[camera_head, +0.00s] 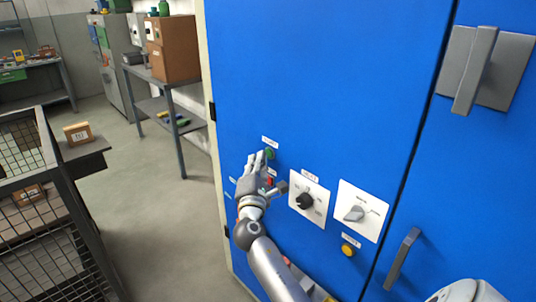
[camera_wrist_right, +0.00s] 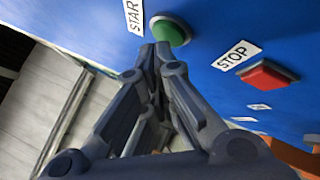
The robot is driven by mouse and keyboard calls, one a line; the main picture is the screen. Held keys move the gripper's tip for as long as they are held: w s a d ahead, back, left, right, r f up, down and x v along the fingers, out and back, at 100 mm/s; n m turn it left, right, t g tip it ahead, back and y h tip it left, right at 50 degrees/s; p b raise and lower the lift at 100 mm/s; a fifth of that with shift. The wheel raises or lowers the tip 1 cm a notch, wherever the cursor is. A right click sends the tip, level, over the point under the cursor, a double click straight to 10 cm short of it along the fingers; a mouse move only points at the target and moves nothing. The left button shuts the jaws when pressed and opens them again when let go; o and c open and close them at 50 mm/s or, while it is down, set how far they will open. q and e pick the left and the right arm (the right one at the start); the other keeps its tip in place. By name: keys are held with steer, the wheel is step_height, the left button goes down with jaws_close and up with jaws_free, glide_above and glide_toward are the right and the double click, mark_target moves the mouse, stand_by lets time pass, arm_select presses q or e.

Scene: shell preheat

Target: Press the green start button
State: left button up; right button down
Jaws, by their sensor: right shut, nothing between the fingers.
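The green start button (camera_head: 270,154) sits on the blue cabinet front, under a small white label. In the right wrist view the green button (camera_wrist_right: 171,29) is round, in a grey ring, beside a START label (camera_wrist_right: 134,14). My right gripper (camera_head: 262,158) is shut and empty. In the right wrist view its fingertips (camera_wrist_right: 156,50) overlap the lower left edge of the button; whether they touch it I cannot tell. The red stop button (camera_wrist_right: 268,74) is to the right of it, with a STOP label. My left gripper is not in view.
The blue cabinet (camera_head: 320,80) carries a black knob (camera_head: 305,201), a grey switch (camera_head: 355,213), a yellow button (camera_head: 347,250) and door handles (camera_head: 403,258). A wire mesh cage (camera_head: 45,240) stands at the left. The floor between is clear.

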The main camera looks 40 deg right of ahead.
steer(key=shift+d, duration=0.45)
stand_by(0.9)
steer(key=shift+a, duration=0.85)
steer(key=shift+a, duration=0.1)
steer(key=shift+s+a+b, duration=0.15)
steer(key=shift+a+b, duration=0.1)
steer(key=shift+a, duration=1)
steer(key=shift+s+a+b, duration=0.1)
steer(key=shift+a+b, duration=0.15)
steer(key=shift+a, duration=0.95)
